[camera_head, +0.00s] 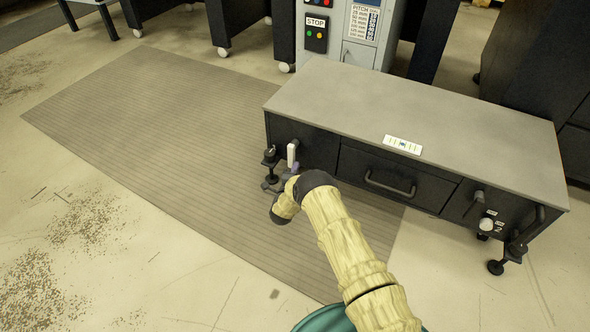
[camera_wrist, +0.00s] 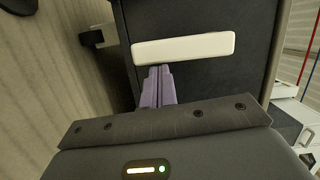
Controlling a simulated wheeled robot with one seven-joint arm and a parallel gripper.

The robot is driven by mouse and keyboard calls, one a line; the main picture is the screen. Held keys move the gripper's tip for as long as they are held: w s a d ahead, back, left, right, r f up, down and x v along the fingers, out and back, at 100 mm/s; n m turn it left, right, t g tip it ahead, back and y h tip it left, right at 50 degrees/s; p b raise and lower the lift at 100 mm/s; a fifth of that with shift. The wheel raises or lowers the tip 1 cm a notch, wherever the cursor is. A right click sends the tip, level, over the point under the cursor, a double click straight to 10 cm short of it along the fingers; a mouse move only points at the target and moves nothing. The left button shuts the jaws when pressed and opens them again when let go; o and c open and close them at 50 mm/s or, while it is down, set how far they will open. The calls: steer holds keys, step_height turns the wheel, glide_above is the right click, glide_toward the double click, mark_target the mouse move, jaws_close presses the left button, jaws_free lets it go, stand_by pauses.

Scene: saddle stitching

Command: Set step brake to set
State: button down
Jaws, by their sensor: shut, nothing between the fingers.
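A low dark step unit with a grey top (camera_head: 420,110) stands in front of me. A white lever-like bar (camera_head: 291,155) is on its left front; it spans the wrist view (camera_wrist: 183,48) as a pale bar against the dark panel. My gripper (camera_head: 294,169) is just below this bar. Its purple fingers (camera_wrist: 158,72) are together and empty, with their tips close to the bar's lower edge; I cannot tell if they touch. At the unit's right front are a white knob (camera_head: 486,224) and small labels, too small to read. No marking naming the brake is legible.
A drawer handle (camera_head: 390,185) sticks out of the unit's middle front. Caster-like feet (camera_head: 495,267) stand at its lower corners. A ribbed mat (camera_head: 150,120) lies on the floor at left. A grey control cabinet (camera_head: 340,30) stands behind. The floor at front left is open.

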steer(key=shift+d, duration=0.1)
steer(key=s+d+p, duration=0.1)
steer(key=s+p, duration=0.7)
steer(key=s, duration=0.3)
steer(key=shift+s+d, duration=0.25)
